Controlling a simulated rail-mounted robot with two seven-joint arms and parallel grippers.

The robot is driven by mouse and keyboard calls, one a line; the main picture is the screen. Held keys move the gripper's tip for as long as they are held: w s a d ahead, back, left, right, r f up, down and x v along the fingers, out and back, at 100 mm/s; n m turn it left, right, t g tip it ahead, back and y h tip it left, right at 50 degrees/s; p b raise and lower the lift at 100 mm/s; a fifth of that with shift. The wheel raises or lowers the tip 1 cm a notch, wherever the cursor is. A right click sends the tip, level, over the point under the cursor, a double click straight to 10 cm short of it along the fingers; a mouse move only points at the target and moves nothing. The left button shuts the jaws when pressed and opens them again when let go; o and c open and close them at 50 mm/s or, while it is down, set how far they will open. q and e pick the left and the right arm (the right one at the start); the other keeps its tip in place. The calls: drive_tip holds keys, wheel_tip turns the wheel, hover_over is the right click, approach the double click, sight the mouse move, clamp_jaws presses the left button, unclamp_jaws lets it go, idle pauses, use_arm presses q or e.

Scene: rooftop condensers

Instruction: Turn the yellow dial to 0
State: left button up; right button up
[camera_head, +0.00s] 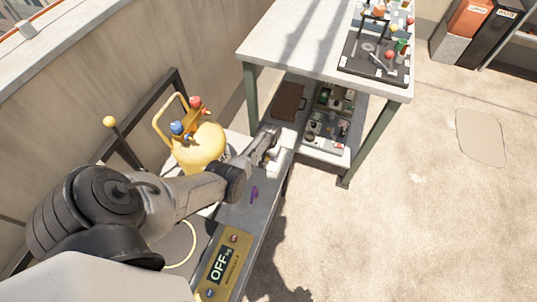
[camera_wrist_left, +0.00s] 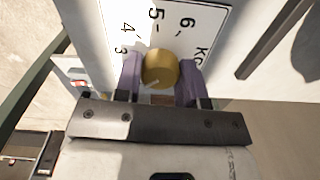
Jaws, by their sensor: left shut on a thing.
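The yellow dial (camera_wrist_left: 160,68) is a round knob on a white scale plate (camera_wrist_left: 196,22) in the left wrist view. The plate carries black numbers 3, 4, 5 and 6 and part of "KG". My left gripper (camera_wrist_left: 161,80) is shut on the dial, with a purple finger on each side. A faint light mark shows on the knob; I cannot tell which number it points to. In the head view my left gripper (camera_head: 268,150) reaches low beside the workbench, and the dial cannot be made out there. My right gripper is not in view.
A workbench (camera_head: 300,45) with a lower shelf stands just beyond my left gripper. A yellow tank (camera_head: 200,150) with red and blue valves stands left of it. A small purple item (camera_head: 254,194) lies on the grey surface. The right floor is clear.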

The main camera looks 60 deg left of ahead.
use_arm(q)
drive_tip(key=shift+n, duration=0.3)
drive_tip(key=shift+r+n+p, duration=0.1)
drive_tip(key=shift+n+p, duration=0.45)
drive_tip(key=shift+n, duration=0.55)
drive_tip(key=n+p, duration=0.1)
drive_tip(key=n, duration=1)
drive_tip(key=shift+n, duration=1.2)
